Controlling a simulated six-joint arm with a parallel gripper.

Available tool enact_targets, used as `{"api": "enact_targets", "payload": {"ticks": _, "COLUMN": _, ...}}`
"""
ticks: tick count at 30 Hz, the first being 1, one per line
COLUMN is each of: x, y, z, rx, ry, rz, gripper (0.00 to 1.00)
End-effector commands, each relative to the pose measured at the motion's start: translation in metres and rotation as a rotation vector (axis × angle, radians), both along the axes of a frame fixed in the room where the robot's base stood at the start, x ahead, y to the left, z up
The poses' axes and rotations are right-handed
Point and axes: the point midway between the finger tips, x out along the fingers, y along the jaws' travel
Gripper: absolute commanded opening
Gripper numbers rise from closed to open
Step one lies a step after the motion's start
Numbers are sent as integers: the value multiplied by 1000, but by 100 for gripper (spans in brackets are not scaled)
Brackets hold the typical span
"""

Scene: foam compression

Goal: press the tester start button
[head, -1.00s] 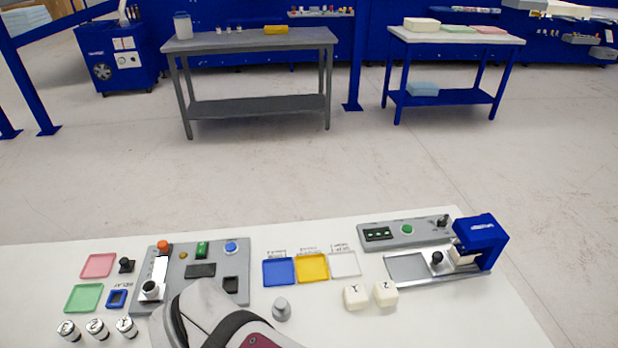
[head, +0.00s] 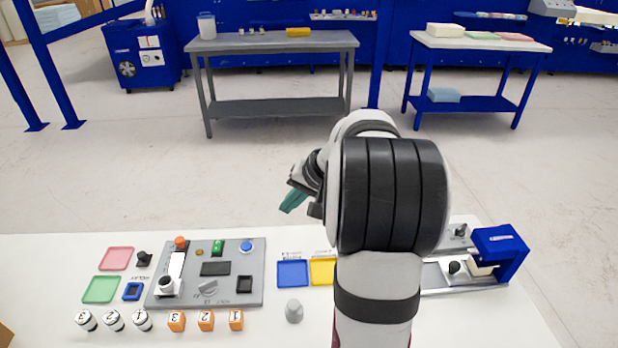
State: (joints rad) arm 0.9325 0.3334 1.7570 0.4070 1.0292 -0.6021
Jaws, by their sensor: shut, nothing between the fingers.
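The foam tester stands at the right end of the white table, with a blue press head (head: 499,254) over a pale block (head: 482,268). Its grey control panel (head: 462,226) is mostly hidden behind my arm, and no green start button shows there now. My gripper (head: 291,201) has teal fingertips and is raised above the table, left of the tester and over the area behind the blue tray. It is shut and empty, touching nothing.
A grey panel (head: 222,289) with green, blue and orange controls lies left. A blue tray (head: 292,273), a partly hidden yellow tray (head: 322,272) and a grey knob (head: 294,311) lie mid-table. Numbered orange cubes (head: 206,320) and white cylinders (head: 113,320) stand in front.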

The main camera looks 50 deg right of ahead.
Motion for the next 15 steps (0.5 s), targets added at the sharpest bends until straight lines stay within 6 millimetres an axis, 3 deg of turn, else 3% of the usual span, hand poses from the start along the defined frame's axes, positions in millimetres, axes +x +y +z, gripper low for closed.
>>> {"api": "enact_targets", "payload": {"ticks": 3, "x": -11, "y": -58, "z": -12, "rx": -30, "ry": -39, "rz": -83, "gripper": 0}}
{"api": "enact_targets", "payload": {"ticks": 8, "x": -38, "y": -132, "z": -28, "rx": -82, "ry": -85, "rz": -190, "gripper": 0}}
{"api": "enact_targets", "payload": {"ticks": 15, "x": -102, "y": -228, "z": -58, "rx": -169, "ry": -130, "rz": -347, "gripper": 0}}
